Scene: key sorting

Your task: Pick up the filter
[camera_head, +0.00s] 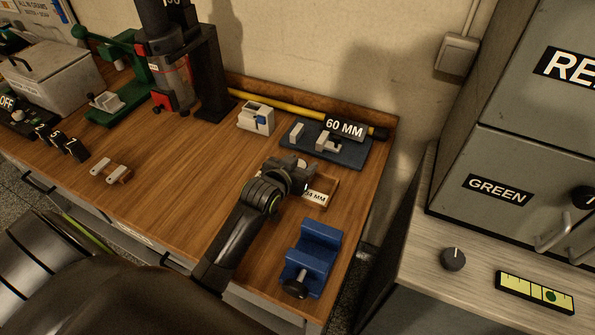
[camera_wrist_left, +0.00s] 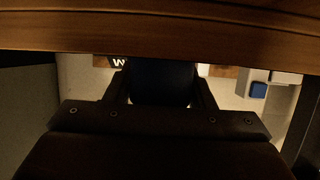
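I cannot surely tell which thing is the filter; none carries that name. My left gripper (camera_head: 291,176) is low over the right part of the wooden bench, above a small wooden tray (camera_head: 331,190) with a partly covered "MM" label. In the left wrist view two dark fingers (camera_wrist_left: 160,92) stand apart with a dark bluish shape between them. I cannot tell whether they hold it. A white block with a blue part (camera_head: 256,119) stands behind the gripper, apart from it; a white and blue thing also shows in the left wrist view (camera_wrist_left: 258,90). My right gripper is not in view.
A dark blue plate labelled "60 MM" (camera_head: 353,154) lies behind the gripper, with a yellow rod (camera_head: 285,105) along the wall. A blue vise (camera_head: 318,247) stands in front. Grey cabinets (camera_head: 490,150) rise at right. The bench middle is clear.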

